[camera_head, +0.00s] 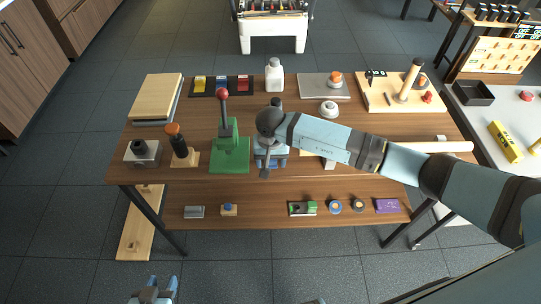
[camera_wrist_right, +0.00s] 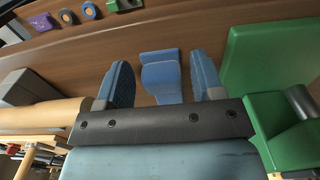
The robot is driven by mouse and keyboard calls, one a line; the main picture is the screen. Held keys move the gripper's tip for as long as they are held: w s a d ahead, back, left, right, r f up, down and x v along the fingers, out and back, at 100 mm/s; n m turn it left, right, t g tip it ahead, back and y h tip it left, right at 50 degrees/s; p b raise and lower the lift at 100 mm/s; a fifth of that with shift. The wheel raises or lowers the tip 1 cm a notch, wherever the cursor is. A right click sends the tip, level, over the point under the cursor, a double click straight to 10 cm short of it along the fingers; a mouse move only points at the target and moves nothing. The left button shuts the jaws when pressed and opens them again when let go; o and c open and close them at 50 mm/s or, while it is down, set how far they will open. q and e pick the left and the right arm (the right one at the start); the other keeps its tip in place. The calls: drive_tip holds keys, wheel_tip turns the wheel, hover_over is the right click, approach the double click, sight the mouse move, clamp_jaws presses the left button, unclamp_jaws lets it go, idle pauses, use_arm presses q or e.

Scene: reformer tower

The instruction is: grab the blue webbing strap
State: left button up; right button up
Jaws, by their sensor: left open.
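A small blue folded piece (camera_head: 221,82), which looks like the webbing strap, lies between a yellow piece (camera_head: 199,84) and a red piece (camera_head: 243,83) on a dark mat at the back left of the table. My right gripper (camera_wrist_right: 165,85) is low over the table's middle, well in front of the mat. Its blue fingers are apart around a blue fixture (camera_wrist_right: 161,78), with gaps on both sides. In the head view my right wrist hides most of that fixture. My left gripper (camera_head: 152,292) is open and empty at the bottom edge, away from the table.
A green press (camera_head: 230,155) with a red-knobbed lever stands just left of my right gripper. A white bottle (camera_head: 274,76) stands behind. A wooden roller (camera_head: 440,146) lies to the right.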

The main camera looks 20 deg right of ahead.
drive_tip(key=c, duration=0.7)
drive_tip(key=shift+r, duration=0.1)
